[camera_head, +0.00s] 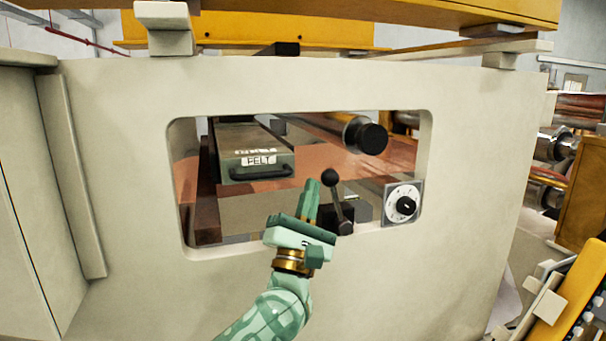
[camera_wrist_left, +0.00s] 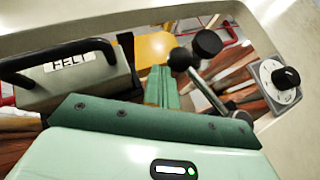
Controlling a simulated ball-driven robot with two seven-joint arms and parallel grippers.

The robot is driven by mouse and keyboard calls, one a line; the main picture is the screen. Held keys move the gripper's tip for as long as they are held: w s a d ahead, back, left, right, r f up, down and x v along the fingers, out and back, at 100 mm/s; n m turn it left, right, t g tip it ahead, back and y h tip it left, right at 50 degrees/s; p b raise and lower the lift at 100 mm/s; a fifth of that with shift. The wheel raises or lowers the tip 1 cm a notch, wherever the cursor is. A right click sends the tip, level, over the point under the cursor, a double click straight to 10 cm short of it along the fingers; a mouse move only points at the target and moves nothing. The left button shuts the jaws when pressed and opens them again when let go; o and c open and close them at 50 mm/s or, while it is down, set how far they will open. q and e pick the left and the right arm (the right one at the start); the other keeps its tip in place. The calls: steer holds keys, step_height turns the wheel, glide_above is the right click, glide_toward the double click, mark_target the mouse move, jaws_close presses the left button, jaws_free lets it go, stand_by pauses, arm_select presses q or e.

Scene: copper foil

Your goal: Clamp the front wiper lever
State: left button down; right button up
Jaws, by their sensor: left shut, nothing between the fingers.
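The wiper lever (camera_head: 338,203) has a black ball knob on a metal shaft and stands tilted on a dark base inside the window opening. It also shows in the left wrist view (camera_wrist_left: 199,82), to the right of my fingers. My left gripper (camera_head: 311,188) is shut and empty, its green fingers reaching into the opening just left of the lever knob. In the wrist view the closed fingers (camera_wrist_left: 162,84) stand close to the knob, and a small gap seems to separate them. My right gripper is not in view.
A box labelled FELT (camera_head: 259,160) with a black handle stands left of the lever. A dial (camera_head: 404,204) sits at the opening's lower right. A black-ended roller (camera_head: 367,138) lies behind. The cream panel (camera_head: 480,170) edges surround the opening.

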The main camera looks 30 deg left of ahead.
mark_target(334, 186)
arm_select(q)
steer(key=shift+h, duration=0.3)
steer(key=shift+w+d+r+p, duration=0.55)
steer(key=shift+w+d, duration=0.15)
steer(key=shift+w, duration=0.1)
steer(key=shift+w+d+r+p, duration=0.45)
steer(key=shift+w+d+p, duration=0.15)
steer(key=shift+w, duration=0.2)
steer(key=shift+w+d, duration=0.1)
steer(key=shift+d, duration=0.05)
steer(key=shift+f, duration=0.1)
steer(key=shift+s+d+f, duration=0.1)
steer(key=shift+s+f, duration=0.15)
steer(key=shift+f, duration=0.05)
steer(key=b+v, duration=0.7)
steer(key=v, duration=0.8)
steer(key=shift+s, duration=0.25)
